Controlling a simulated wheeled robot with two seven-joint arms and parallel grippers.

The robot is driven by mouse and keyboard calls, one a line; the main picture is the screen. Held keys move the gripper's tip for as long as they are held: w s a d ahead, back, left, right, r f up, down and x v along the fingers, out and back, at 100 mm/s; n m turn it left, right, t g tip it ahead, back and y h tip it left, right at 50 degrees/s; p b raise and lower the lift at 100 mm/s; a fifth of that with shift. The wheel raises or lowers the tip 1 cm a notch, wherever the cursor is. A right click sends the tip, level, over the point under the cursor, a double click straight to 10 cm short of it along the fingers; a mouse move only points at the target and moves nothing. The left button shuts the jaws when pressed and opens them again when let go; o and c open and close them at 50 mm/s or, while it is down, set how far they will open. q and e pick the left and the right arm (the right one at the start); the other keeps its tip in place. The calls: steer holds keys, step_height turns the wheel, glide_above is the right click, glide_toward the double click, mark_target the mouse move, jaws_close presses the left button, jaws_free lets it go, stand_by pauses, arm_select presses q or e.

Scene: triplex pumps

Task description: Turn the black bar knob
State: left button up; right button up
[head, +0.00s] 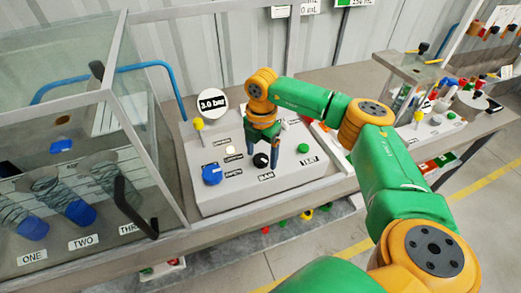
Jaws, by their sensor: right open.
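The black bar knob (261,160) sits on the sloping grey control panel (222,190), just above the label "BAR". My right gripper (268,157) reaches down over the panel from the upper right, with its fingers open at the knob. One dark finger stands close by the knob's right side; the other is hard to make out. I cannot tell whether a finger touches the knob. The gripper and its wrist hide part of the panel behind the knob. A round gauge sign (213,103) behind the panel reads 3.0 bar. My left gripper is not in view.
A blue knob (212,174), a pale button (230,150), a yellow-topped lever (198,124) and a green button (303,148) share the panel. A glass-walled case (150,120) with blue-ended tubes stands close at left. Another panel (425,128) stands at right.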

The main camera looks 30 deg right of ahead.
steer(key=shift+f, duration=0.3)
steer(key=shift+w+f, duration=0.2)
jaws_close()
